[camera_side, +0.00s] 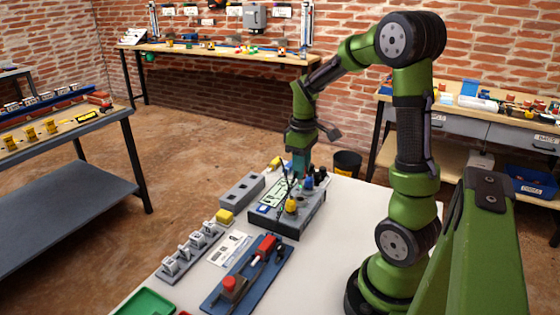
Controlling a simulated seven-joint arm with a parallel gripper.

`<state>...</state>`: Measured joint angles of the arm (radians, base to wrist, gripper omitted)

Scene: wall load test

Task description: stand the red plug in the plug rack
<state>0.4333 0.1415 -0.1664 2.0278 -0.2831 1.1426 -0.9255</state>
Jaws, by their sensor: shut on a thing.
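My gripper (299,174) points down over the back of a dark box (288,229) on the white table. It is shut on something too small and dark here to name. A blue plug-like knob (308,184) and a yellow one (291,206) stand on the box, with thin dark cables beside them. I cannot make out a red plug at the jaws. A grey block with dark openings (242,191) lies left of the box. I cannot tell for sure which of these is the plug rack.
A blue board (212,302) in front carries a red-and-black clamp-like part (266,246) and a red button (230,283). A grey strip with several upright parts (190,250), a yellow block (225,217) and a green tray (146,303) lie left. A black bin (347,163) stands behind.

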